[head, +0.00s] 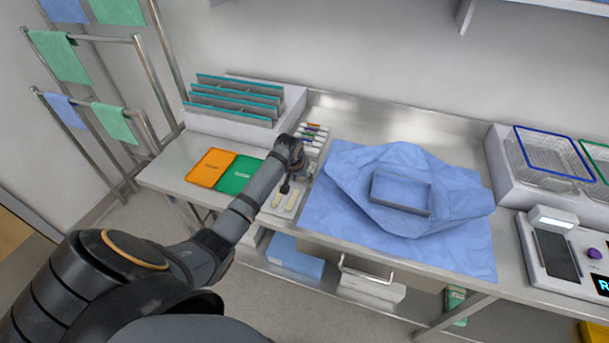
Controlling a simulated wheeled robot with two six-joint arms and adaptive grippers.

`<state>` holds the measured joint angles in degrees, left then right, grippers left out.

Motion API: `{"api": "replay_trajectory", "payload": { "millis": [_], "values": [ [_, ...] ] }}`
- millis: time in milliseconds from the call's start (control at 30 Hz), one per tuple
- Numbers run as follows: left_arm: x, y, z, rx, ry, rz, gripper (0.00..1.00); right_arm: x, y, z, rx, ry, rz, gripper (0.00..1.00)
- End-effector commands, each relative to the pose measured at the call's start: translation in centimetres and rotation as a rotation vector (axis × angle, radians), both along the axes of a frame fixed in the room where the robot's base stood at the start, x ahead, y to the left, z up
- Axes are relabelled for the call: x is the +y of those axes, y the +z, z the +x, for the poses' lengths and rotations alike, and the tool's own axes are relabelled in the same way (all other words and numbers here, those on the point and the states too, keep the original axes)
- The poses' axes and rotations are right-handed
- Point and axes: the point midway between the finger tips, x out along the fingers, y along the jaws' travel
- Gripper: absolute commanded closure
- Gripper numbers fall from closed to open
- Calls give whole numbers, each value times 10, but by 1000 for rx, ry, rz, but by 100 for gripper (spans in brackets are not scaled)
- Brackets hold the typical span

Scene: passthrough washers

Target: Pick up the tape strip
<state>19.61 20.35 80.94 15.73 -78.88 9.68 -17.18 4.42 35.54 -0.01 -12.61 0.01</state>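Two pale, cream-coloured strips, which look like the tape strips, lie side by side on a light tray (268,208) on the steel table. One is the left strip (276,200); the other is the right strip (291,202). My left gripper (286,187) points down just above and behind the strips, close to their far ends. Its fingers are small and dark here, and I cannot tell whether they are open or touch a strip. The wrist and forearm hide part of the tray. My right gripper is not in view.
Several marker-like items (314,132) lie behind the wrist. Orange (210,167) and green (239,174) cards lie to the left. A blue wrap (335,225) with a grey tray (401,208) lies to the right. A rack (236,98) stands behind; wire baskets (550,152) stand far right.

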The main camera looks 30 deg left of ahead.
Motion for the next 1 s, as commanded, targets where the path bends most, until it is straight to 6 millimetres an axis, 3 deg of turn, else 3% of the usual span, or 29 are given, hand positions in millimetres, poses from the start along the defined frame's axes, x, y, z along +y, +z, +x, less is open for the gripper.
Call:
{"api": "replay_trajectory", "payload": {
  "millis": [33,233,667,867,1000],
  "values": [
    [0,0,0,0,0,0,66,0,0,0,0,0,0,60],
    [0,0,0,0,0,0,92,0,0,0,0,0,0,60],
    [0,3,0,-1,0,1,93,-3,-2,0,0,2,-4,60],
    [-1,32,1,-7,-2,2,93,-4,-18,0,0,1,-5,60],
    [-30,69,-16,-7,-3,-1,93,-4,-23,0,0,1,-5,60]
  ]
}}
